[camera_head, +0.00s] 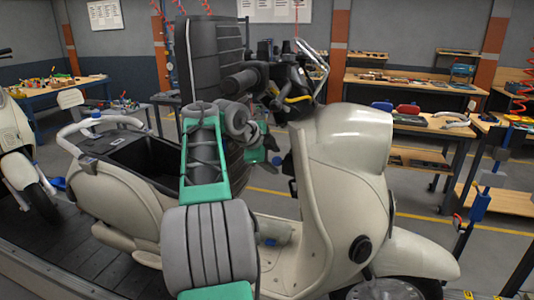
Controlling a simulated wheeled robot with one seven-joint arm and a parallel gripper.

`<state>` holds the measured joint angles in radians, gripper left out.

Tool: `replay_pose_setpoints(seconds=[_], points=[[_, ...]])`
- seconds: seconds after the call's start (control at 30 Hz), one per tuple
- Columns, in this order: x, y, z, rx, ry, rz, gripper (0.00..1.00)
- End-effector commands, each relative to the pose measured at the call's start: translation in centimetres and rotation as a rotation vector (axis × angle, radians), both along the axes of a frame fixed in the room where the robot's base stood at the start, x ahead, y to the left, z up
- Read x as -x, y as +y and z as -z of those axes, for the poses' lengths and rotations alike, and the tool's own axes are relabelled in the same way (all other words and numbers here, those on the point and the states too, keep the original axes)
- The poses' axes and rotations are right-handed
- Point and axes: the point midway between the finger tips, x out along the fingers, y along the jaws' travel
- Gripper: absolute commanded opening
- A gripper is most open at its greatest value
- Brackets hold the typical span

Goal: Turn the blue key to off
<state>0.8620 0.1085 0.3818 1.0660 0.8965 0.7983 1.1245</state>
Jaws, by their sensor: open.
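A cream scooter (345,215) stands in front of me with its under-seat bay open. A small blue piece (277,161), which looks like the blue key, shows behind the scooter's front shield, below the handlebar. It is too small to read its turn position. My grey and green arm reaches up across the scooter's middle. My gripper (267,150) is partly hidden behind the wrist links and appears close to the blue piece. It is open; I cannot tell whether it touches the piece.
A black ribbed seat (210,60) stands raised close behind my arm. The handlebar parts (290,78) with cables and a mirror crowd the space above. A stand with blue clamps (478,202) is at the right. Workbenches (400,90) line the back. Another scooter (15,145) is at the left.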

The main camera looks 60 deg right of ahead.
Motion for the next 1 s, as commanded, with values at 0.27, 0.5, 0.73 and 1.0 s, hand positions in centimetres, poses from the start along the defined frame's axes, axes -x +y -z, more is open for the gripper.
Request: replay_pose_setpoints(seconds=[0.27,0.5,0.73,1.0], points=[[0.0,-0.38,0.39,0.0,-0.001,-0.002,0.55],[0.0,-0.37,0.37,0.0,-0.001,-0.002,0.38],[0.0,-0.36,0.37,0.001,0.0,-0.002,0.19],[0.0,-0.36,0.37,0.0,0.001,-0.002,0.0]])
